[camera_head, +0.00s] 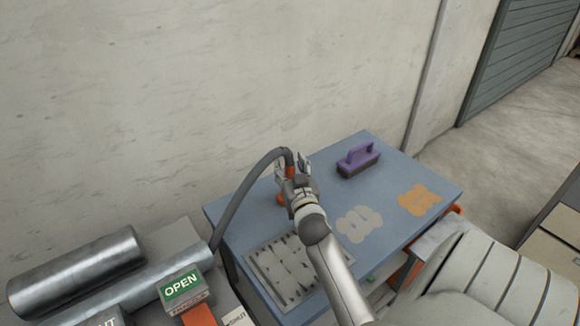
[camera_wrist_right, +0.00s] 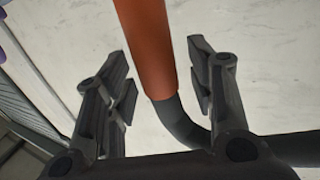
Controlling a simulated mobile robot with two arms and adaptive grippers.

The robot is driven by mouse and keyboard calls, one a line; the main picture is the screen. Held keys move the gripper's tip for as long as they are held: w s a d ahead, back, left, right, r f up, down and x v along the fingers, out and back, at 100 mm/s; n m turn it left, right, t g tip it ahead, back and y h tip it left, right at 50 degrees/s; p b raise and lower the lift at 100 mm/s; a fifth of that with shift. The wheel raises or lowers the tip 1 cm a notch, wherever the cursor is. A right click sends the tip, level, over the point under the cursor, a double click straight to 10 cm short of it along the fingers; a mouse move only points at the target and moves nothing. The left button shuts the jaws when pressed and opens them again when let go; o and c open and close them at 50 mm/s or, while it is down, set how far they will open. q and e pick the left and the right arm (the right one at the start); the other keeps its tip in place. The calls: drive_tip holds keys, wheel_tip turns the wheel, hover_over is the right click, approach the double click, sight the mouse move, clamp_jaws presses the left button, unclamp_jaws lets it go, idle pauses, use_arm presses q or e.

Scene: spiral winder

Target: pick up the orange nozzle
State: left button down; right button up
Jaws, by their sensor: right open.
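The orange nozzle (camera_head: 289,171) stands at the back left of the blue table, on the end of a grey hose. My right gripper (camera_head: 291,168) is at it and hides part of it in the head view. In the right wrist view the orange nozzle (camera_wrist_right: 146,45) comes down between the two dark fingers of my open right gripper (camera_wrist_right: 163,88). Gaps show on both sides of it, wider on the right. I cannot tell how deep it lies between the fingers. My left gripper is not in view.
The blue table (camera_head: 395,165) also bears a purple-handled brush (camera_head: 358,159), a grey patch (camera_head: 359,224), an orange patch (camera_head: 419,199) and a metal plate (camera_head: 262,265). The grey hose (camera_head: 238,201) arches from the table's left side. Metal rollers (camera_head: 75,272) and an OPEN sign (camera_head: 182,285) stand lower left.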

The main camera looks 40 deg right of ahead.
clamp_jaws()
drive_tip(key=shift+r, duration=0.1)
idle(0.3)
